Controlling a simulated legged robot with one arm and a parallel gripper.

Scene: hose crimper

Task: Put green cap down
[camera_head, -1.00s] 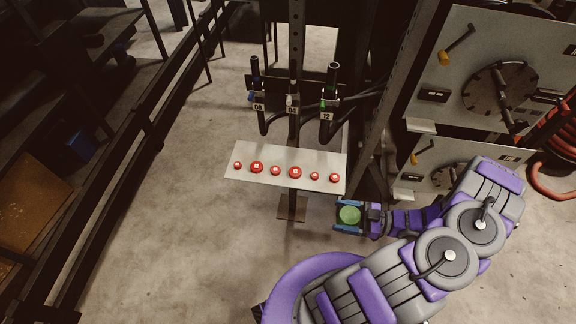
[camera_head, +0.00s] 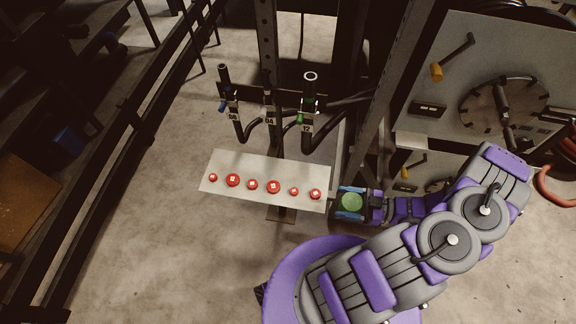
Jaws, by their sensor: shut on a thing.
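The green cap (camera_head: 351,202) is a round disc held between the blue fingers of my gripper (camera_head: 350,203). My gripper is shut on the cap, just right of the right edge of a white shelf plate (camera_head: 262,167). I cannot tell the height of the cap relative to the plate. The plate's back half is bare.
Behind the plate, black hoses hang on a rack with number tags, one marked 12 (camera_head: 307,127). A grey machine panel (camera_head: 460,50) with yellow-handled cranks stands at the right. A dark post (camera_head: 385,140) rises behind my gripper. Open floor lies left of the plate.

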